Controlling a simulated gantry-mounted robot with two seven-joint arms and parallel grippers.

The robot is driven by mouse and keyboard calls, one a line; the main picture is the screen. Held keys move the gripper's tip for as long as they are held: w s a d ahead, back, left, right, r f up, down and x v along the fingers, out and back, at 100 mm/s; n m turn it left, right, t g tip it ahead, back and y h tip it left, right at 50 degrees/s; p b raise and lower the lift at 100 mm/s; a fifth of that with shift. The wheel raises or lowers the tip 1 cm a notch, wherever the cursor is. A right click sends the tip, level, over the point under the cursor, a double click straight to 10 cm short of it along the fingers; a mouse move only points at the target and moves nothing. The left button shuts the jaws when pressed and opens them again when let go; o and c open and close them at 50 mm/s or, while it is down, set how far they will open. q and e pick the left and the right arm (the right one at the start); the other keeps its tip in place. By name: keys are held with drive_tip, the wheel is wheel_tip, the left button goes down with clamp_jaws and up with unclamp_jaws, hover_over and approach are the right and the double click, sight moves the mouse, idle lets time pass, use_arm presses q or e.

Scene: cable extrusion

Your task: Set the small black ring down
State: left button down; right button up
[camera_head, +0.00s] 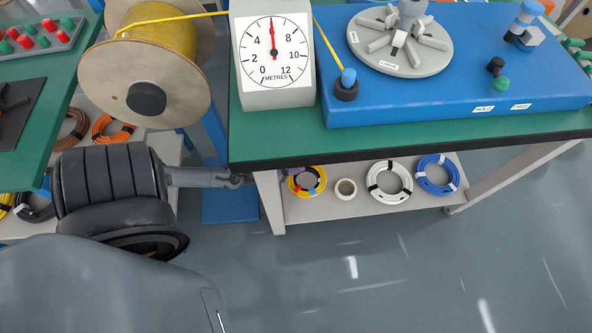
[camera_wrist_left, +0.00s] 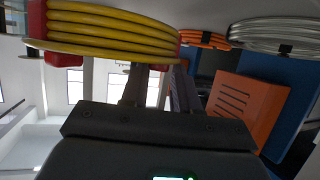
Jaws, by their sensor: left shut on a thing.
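My left gripper (camera_head: 268,180) reaches in from the left under the bench, partly hidden behind the bench leg. In the left wrist view its two fingers (camera_wrist_left: 162,80) end at the edge of a yellow coil (camera_wrist_left: 110,32) with red ties, and it appears shut on this coil. The yellow coil (camera_head: 307,181) also shows at the left of the lower shelf in the head view. No black ring shows between the fingers. My right gripper is out of view.
The lower shelf (camera_head: 365,205) also holds a small cream roll (camera_head: 346,189), a white coil (camera_head: 377,188) and a blue coil (camera_head: 425,182). A yellow cable spool (camera_head: 120,75) and a dial meter (camera_head: 272,95) stand above. The floor in front is clear.

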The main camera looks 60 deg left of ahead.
use_arm(q)
wheel_tip(320, 180, down, 3)
drive_tip(key=b, duration=0.2)
drive_tip(key=shift+w+f+b, duration=0.1)
drive_tip(key=shift+f+b, duration=0.1)
drive_tip(key=shift+b, duration=0.2)
drive_tip(key=shift+f, duration=0.15)
drive_tip(key=c, duration=0.8)
unclamp_jaws()
